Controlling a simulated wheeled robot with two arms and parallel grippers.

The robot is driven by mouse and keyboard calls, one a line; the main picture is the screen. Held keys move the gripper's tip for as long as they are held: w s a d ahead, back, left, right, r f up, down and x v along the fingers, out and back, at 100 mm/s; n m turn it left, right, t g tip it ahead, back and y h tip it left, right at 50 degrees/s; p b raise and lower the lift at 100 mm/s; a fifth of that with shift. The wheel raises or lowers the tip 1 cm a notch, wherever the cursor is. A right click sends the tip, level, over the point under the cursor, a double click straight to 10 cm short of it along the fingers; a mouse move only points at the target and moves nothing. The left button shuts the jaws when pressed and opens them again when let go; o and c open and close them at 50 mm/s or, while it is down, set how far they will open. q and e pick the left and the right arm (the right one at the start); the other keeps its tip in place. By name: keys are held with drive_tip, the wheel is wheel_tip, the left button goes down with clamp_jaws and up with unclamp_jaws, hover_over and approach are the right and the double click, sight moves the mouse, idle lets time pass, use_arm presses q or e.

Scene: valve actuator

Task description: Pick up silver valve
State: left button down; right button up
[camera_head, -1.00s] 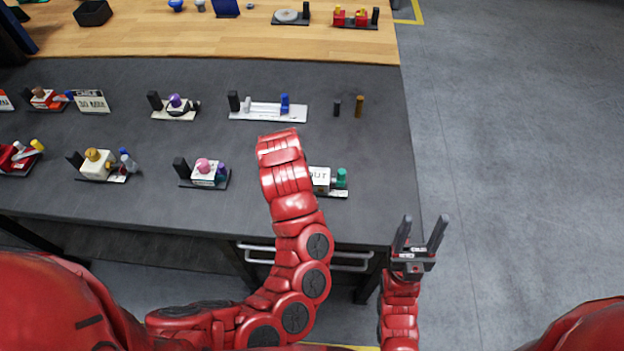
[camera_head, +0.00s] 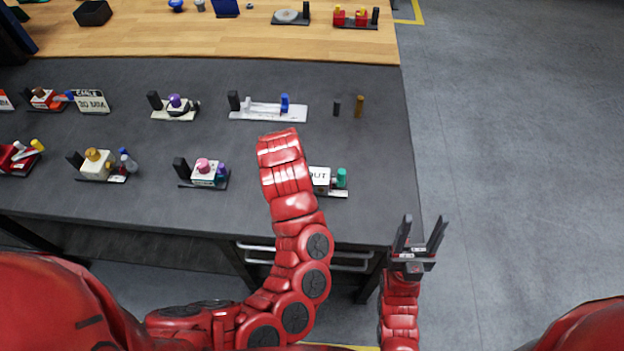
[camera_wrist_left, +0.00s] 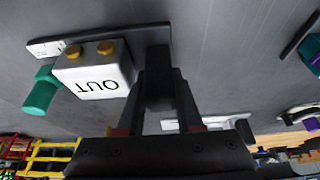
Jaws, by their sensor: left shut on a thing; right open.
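The OUT unit (camera_head: 320,180) is a white block with a green valve (camera_head: 341,178) on a thin plate at the table's front right. My left arm hides part of it. In the left wrist view, the white block (camera_wrist_left: 92,84) has two gold knobs, the green part (camera_wrist_left: 42,92) at its side and a black post (camera_wrist_left: 159,88) on its plate. My left gripper (camera_wrist_left: 160,76) is shut on that black post; the head view hides the gripper. My right gripper (camera_head: 420,232) is open and empty, off the table's right edge. I cannot tell surely which piece is the silver valve.
A plate with a blue valve and a pale cylinder (camera_head: 267,107) lies behind my left arm. Small dark (camera_head: 337,108) and brown (camera_head: 359,106) posts stand to its right. More valve units, such as the pink-topped one (camera_head: 205,172), sit leftward. Floor at right is clear.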

idle(0.4)
use_arm(q)
wheel_tip(320, 180, up, 9)
drive_tip(key=shift+f, duration=4.1)
drive_tip(key=shift+f, duration=0.4)
drive_tip(key=shift+s+f, duration=0.1)
drive_tip(key=shift+f, duration=0.05)
